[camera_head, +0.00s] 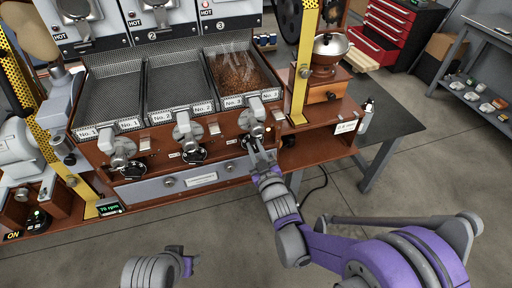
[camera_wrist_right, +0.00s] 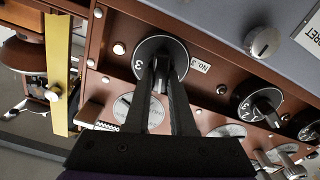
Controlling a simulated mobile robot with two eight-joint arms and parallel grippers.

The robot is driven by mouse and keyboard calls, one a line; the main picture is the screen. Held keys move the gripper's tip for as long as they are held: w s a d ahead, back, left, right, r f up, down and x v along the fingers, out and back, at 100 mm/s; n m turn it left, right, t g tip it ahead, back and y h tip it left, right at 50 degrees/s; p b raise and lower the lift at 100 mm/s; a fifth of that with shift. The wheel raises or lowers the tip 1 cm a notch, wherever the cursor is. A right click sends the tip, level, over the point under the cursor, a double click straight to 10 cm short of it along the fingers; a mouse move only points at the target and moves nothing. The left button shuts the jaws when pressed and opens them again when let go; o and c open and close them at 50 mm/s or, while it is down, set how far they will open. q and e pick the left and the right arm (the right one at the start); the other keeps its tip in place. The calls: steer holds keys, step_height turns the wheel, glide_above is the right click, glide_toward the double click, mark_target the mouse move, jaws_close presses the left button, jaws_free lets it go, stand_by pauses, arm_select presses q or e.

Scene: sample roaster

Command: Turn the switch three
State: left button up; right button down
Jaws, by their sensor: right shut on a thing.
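Switch three is a round black dial (camera_wrist_right: 148,46) marked 3, on the brown front panel beside a No. 3 label (camera_wrist_right: 200,66) in the right wrist view. My right gripper (camera_wrist_right: 161,72) reaches the dial, with its two dark fingers closed on the raised grip in its middle. In the head view my right gripper (camera_head: 252,147) is at the panel below the No. 3 tray, and it hides most of switch three there. The No. 3 tray (camera_head: 232,72) holds brown beans with some steam above.
Switch two (camera_head: 194,152) and switch one (camera_head: 133,168) sit left along the same panel. Metal handles (camera_head: 255,108) jut out just above the switches. A yellow post (camera_head: 304,60) and a wooden grinder (camera_head: 325,88) stand to the right. The floor in front is clear.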

steer(key=n, duration=0.5)
steer(key=shift+a+f+n, duration=0.1)
steer(key=shift+a+n, duration=0.1)
steer(key=shift+n, duration=0.1)
steer(key=shift+s+a+f+n, duration=0.1)
steer(key=shift+f+n, duration=0.05)
steer(key=shift+n, duration=1.85)
steer(key=c, duration=0.8)
jaws_free()
steer(key=shift+o, duration=0.2)
steer(key=v, duration=1)
steer(key=shift+s, duration=0.4)
